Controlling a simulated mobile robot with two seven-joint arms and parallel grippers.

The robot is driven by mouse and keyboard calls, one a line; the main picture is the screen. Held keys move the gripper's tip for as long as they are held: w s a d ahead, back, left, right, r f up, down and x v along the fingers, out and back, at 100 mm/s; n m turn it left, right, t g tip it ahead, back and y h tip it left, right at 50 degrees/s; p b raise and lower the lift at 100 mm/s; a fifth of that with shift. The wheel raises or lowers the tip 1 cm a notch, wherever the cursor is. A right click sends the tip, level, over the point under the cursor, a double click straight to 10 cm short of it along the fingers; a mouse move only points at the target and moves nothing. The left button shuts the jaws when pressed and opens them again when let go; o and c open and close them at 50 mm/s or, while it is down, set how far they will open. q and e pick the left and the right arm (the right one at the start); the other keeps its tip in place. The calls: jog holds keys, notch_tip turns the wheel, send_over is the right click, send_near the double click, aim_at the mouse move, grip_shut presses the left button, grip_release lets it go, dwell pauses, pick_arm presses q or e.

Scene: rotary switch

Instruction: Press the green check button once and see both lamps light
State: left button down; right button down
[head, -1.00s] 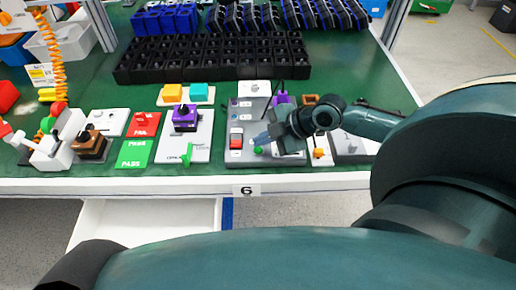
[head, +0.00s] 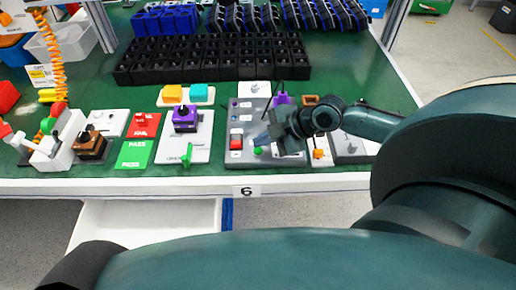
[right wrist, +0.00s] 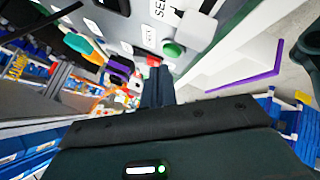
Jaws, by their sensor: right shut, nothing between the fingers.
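The green check button (head: 258,151) sits near the front edge of a grey switch panel (head: 245,104). It also shows as a round green cap in the right wrist view (right wrist: 173,49). My right gripper (head: 262,139) is shut and empty, just above and behind the button in the head view. In the right wrist view its closed fingertips (right wrist: 157,72) appear close to the button, with a visible gap in the picture. I cannot make out the two lamps clearly or tell whether they are lit. My left gripper is not in view.
A panel with a purple connector (head: 185,118) stands to the left, beside green and red cards (head: 134,154). Black trays (head: 210,60) fill the back. An orange knob (head: 318,154) is to the right.

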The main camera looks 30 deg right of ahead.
dwell(0.8)
jog(key=shift+f, duration=0.15)
jog(key=shift+f, duration=0.3)
jog(key=shift+f+b, duration=0.45)
jog(key=shift+b, duration=0.05)
dwell(0.4)
jog(key=shift+r, duration=0.1)
jog(key=shift+r+p, duration=0.75)
jog(key=shift+p, duration=0.15)
notch_tip(320, 180, up, 5)
jog(key=p, duration=0.4)
